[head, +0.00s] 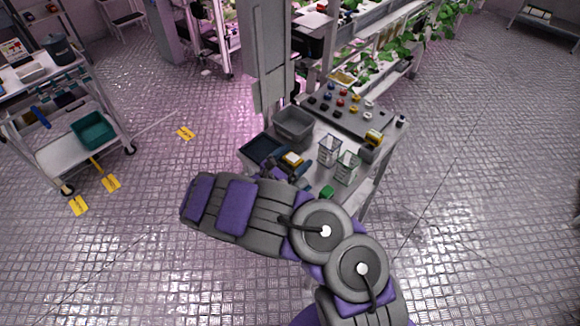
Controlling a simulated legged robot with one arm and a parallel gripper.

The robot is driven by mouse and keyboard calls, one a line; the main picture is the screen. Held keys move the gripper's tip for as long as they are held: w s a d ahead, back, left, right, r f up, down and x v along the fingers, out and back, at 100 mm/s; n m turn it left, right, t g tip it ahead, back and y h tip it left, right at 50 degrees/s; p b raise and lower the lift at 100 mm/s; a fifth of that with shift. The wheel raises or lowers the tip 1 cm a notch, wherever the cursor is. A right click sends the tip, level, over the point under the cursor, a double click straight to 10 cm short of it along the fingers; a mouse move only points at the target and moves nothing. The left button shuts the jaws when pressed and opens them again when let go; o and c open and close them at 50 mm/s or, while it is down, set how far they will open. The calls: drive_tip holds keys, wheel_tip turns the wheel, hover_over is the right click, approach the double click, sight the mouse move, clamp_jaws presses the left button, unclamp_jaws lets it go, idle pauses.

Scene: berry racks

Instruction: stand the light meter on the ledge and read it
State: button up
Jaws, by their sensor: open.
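My gripper (287,169) is over the left front part of a small pale bench (322,182), partly hidden by my own arm. It is open. Another yellow-and-dark object (374,136) stands on a grey block at the bench's right side. Either could be the light meter; both are too small to identify, and no reading is legible. Which edge is the ledge is unclear; a raised grey panel (343,117) with several coloured knobs runs along the back.
A grey bin (293,124) and a dark tray (261,149) are at the bench's left. Two clear containers (329,149) (347,167) and a green item (327,192) stand right of my gripper. A grey post (265,60) rises behind.

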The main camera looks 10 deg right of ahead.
sight(296, 155)
drive_tip(key=shift+d+r, duration=0.1)
drive_tip(key=shift+d, duration=0.6)
drive_tip(key=shift+a, duration=0.45)
drive_tip(key=c, duration=0.7)
drive_tip(key=shift+d, duration=0.3)
drive_tip(key=c, duration=0.5)
drive_tip(key=shift+c, duration=0.2)
drive_tip(key=shift+a+r, duration=0.15)
drive_tip(key=shift+r, duration=0.45)
wheel_tip(296, 155, up, 3)
drive_tip(key=shift+w+r+p, duration=0.1)
drive_tip(key=shift+p, duration=0.7)
drive_tip(key=s+a+p, duration=0.1)
drive_tip(key=s+a, duration=0.1)
drive_tip(key=s, duration=0.5)
drive_tip(key=s+a+p, duration=0.2)
drive_tip(key=s+a, duration=0.1)
drive_tip(key=s, duration=0.5)
drive_tip(key=shift+r+p, duration=0.3)
drive_tip(key=shift+r, duration=0.1)
